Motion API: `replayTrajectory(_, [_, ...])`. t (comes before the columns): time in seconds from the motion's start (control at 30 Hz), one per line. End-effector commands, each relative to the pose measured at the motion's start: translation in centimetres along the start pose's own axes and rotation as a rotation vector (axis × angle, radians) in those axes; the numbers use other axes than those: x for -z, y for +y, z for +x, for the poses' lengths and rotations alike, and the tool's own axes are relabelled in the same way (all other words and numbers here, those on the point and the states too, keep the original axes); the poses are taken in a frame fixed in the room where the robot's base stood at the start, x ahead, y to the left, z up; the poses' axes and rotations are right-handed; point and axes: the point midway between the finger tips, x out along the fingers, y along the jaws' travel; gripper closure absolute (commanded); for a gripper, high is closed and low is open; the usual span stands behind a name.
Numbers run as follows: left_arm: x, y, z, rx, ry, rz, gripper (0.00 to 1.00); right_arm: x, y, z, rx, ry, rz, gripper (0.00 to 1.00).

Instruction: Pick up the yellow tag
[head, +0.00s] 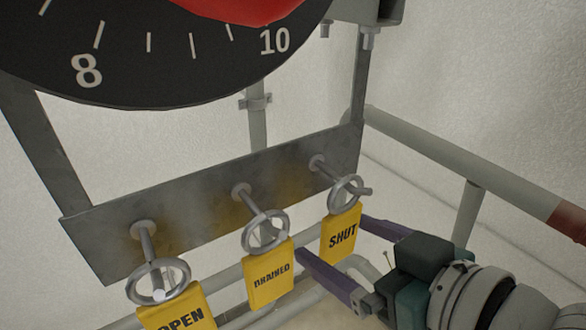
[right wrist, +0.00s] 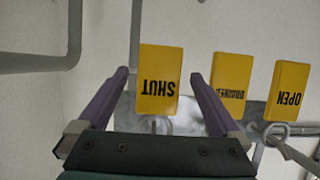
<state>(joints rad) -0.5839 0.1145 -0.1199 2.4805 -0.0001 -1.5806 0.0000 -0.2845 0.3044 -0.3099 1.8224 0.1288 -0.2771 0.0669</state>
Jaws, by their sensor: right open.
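Three yellow tags hang by metal rings from pegs on a grey plate (head: 100,245). In the head view they read OPEN (head: 180,312), DRAINED (head: 269,285) and SHUT (head: 341,245). My right gripper (head: 331,238) comes in from the lower right and is open. Its purple fingers reach either side of the SHUT tag, one tip near the DRAINED tag. In the right wrist view the SHUT tag (right wrist: 160,92) appears between the spread fingers, with a gap on both sides. The DRAINED tag (right wrist: 231,72) is partly hidden by a finger. My left gripper is not in view.
A large black dial (head: 190,60) with a red part hangs above the plate. A grey pipe (head: 430,157) runs along the right wall, with a reddish section (head: 568,220) at its end. More pipes pass below and behind the tags.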

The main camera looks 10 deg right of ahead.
Motion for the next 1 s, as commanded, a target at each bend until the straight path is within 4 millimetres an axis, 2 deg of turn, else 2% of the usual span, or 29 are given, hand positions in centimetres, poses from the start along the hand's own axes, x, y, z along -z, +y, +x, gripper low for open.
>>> replayTrajectory(0.1, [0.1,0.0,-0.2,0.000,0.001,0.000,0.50,0.8,0.1,1.9,-0.001,0.003,0.000,0.00])
replayTrajectory(0.23, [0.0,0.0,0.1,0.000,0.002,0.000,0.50,0.6,0.1,3.5,0.000,0.002,0.000,0.00])
replayTrajectory(0.53, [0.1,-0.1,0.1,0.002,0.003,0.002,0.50,0.6,0.1,4.0,0.000,0.000,0.000,0.00])
replayTrajectory(1.0, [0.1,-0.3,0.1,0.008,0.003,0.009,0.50,0.6,0.1,4.0,0.000,0.000,0.000,0.53])
